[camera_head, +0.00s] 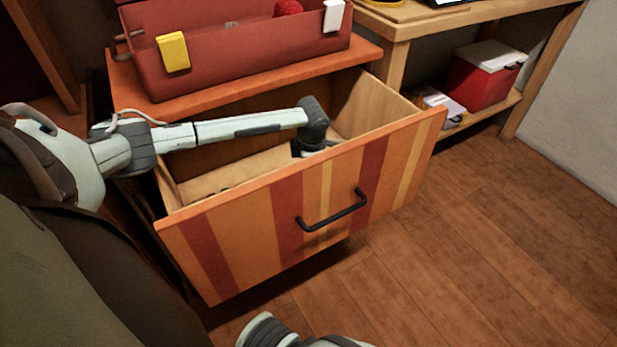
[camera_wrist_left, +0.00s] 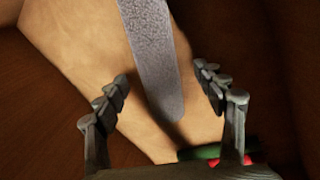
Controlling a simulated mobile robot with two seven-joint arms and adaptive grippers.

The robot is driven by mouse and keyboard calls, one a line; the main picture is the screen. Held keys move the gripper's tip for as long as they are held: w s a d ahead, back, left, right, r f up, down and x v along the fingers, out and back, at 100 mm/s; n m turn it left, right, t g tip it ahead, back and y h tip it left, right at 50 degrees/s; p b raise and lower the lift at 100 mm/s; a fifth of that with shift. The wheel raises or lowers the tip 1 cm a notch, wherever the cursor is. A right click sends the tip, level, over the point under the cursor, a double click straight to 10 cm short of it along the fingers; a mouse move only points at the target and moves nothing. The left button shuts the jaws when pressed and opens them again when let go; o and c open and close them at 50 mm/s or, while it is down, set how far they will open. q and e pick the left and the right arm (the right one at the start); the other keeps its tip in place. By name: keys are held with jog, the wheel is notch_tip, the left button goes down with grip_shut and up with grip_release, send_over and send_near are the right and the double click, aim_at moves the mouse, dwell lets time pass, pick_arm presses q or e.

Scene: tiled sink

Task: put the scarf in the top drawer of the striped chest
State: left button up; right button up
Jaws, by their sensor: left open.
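The top drawer (camera_head: 255,222) of the striped chest (camera_head: 135,90) is pulled open in the head view. Its front has orange, dark red and yellow stripes and a black handle (camera_head: 333,212). My left arm reaches over the drawer and its wrist bends down inside, where the gripper is mostly hidden. In the left wrist view my left gripper (camera_wrist_left: 161,74) is open, with its fingers apart. A grey speckled strip (camera_wrist_left: 152,45), likely the scarf, runs between the fingers above a pale wooden surface; whether it touches that surface is unclear. My right gripper is not in view.
A red open box (camera_head: 235,55) with yellow and white tabs stands on the chest. Small green (camera_wrist_left: 200,152) and red items show low in the left wrist view. A wooden shelf at right holds a red-and-white cooler (camera_head: 485,75). The floor at right is clear.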

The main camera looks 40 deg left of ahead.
pick_arm(q)
jog(key=v, duration=0.9)
jog(key=shift+r, duration=0.3)
jog(key=shift+c, duration=0.3)
dwell(0.3)
